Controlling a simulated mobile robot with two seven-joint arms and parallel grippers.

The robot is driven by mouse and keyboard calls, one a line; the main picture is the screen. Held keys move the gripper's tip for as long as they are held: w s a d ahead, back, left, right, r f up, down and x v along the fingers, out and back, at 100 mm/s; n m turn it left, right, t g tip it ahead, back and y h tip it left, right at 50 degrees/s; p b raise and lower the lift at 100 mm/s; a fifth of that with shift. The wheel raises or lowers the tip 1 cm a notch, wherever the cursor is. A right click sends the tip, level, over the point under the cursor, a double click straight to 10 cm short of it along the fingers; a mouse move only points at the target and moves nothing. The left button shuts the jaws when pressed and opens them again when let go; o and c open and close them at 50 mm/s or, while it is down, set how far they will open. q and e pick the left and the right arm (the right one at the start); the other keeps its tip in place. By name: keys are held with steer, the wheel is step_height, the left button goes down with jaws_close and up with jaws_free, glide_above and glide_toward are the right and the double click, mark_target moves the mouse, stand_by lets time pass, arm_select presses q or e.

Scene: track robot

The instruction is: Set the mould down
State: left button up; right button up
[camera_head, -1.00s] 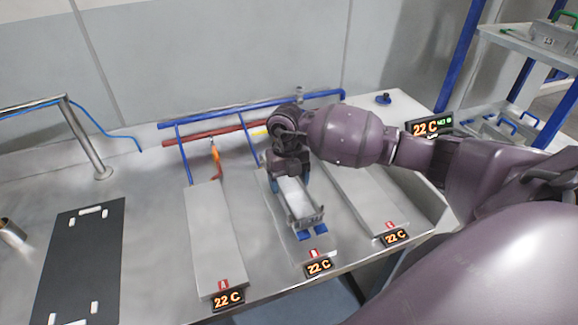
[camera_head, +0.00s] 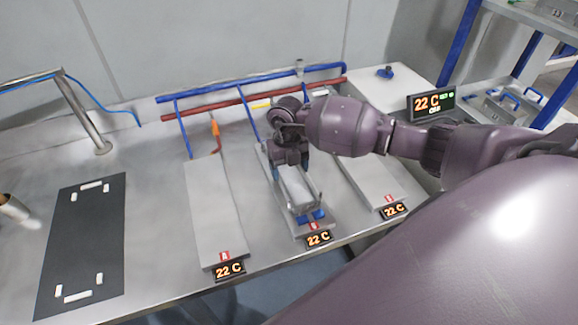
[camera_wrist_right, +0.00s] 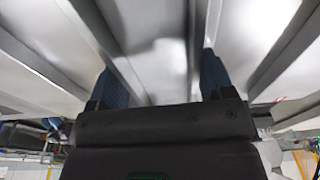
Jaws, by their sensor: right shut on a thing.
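The mould (camera_head: 297,190) is a narrow, light grey metal trough with blue parts at its near end. It is over the middle plate (camera_head: 322,222), roughly lined up with its length. I cannot tell whether its underside touches the plate. My right gripper (camera_head: 291,168) is shut on the far part of the mould. In the right wrist view, its blue fingertips (camera_wrist_right: 163,80) stand on both sides of a grey metal body, close up. The gripper hides the mould's far end. My left gripper is not in view.
A left plate (camera_head: 212,205) and a right plate (camera_head: 365,180) flank the middle one. Small displays (camera_head: 229,271) read 22 C at the near ends. Red and blue pipes (camera_head: 225,112) run behind.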

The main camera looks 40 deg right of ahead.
mark_target(287, 169)
steer(key=o, duration=1.7)
step_height(287, 169, up, 12)
steer(key=w, duration=0.1)
steer(key=shift+w+d+b, duration=0.15)
steer(key=shift+b, duration=0.15)
